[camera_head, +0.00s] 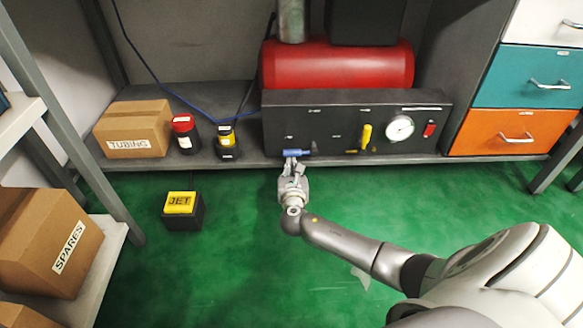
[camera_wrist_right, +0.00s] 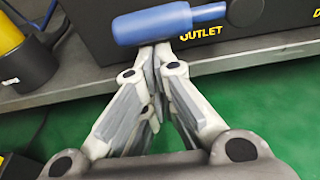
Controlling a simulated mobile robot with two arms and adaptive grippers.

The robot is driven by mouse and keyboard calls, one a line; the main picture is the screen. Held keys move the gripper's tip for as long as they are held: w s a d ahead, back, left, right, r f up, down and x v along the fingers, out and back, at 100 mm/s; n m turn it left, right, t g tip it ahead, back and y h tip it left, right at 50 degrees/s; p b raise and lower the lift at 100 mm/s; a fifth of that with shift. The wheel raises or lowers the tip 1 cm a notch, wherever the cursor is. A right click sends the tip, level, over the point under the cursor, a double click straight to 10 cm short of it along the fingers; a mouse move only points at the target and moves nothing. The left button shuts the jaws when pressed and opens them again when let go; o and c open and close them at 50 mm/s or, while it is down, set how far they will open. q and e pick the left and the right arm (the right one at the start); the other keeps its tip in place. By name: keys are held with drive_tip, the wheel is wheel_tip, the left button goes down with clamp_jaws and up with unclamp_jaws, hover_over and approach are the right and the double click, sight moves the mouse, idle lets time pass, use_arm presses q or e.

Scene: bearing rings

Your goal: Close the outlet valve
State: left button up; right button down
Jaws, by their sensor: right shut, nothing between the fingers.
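The outlet valve's blue handle (camera_head: 296,153) lies sideways, roughly level, low on the front of the dark panel (camera_head: 340,130). In the wrist view the blue handle (camera_wrist_right: 152,24) stretches left from its mount, above the yellow word OUTLET. My right gripper (camera_head: 292,162) is shut and empty, just below the handle. In the wrist view its closed fingertips (camera_wrist_right: 153,52) meet right under the handle's left half; I cannot tell whether they touch it. My left gripper is not in view.
A yellow lever (camera_head: 366,136), a gauge (camera_head: 399,127) and a red switch (camera_head: 429,130) sit right on the panel. Left are yellow-labelled and red-capped containers (camera_head: 184,134) and a TUBING box (camera_head: 134,130). A JET box (camera_head: 181,210) stands on the green floor.

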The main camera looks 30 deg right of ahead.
sight(288, 153)
drive_tip(key=shift+w+a+r+m+p, duration=0.1)
drive_tip(key=shift+a+r+m+p, duration=0.05)
drive_tip(key=shift+r+m+p, duration=0.4)
drive_tip(key=r+m+p, duration=0.1)
drive_tip(key=r+m, duration=0.1)
drive_tip(key=r+m+t+y+p, duration=0.1)
drive_tip(key=m, duration=0.2)
drive_tip(key=shift+w+a+r, duration=0.1)
drive_tip(key=shift+a+r, duration=0.1)
drive_tip(key=shift+r, duration=0.2)
drive_tip(key=m, duration=0.1)
drive_tip(key=r+m, duration=0.2)
drive_tip(key=shift+s+d+t+y, duration=0.2)
drive_tip(key=shift+d+t+y, duration=0.1)
drive_tip(key=shift+s+d+r+m+t+b, duration=0.25)
drive_tip(key=shift+d+r+m, duration=0.35)
drive_tip(key=shift+m, duration=0.4)
drive_tip(key=shift+s+d+r+m+t+b, duration=0.15)
drive_tip(key=shift+s+d+r+m+b, duration=0.25)
drive_tip(key=shift+r+m, duration=0.4)
drive_tip(key=shift+s+d+r+m+t+b, duration=0.25)
drive_tip(key=shift+d+r+m, duration=0.25)
drive_tip(key=shift+m, duration=0.65)
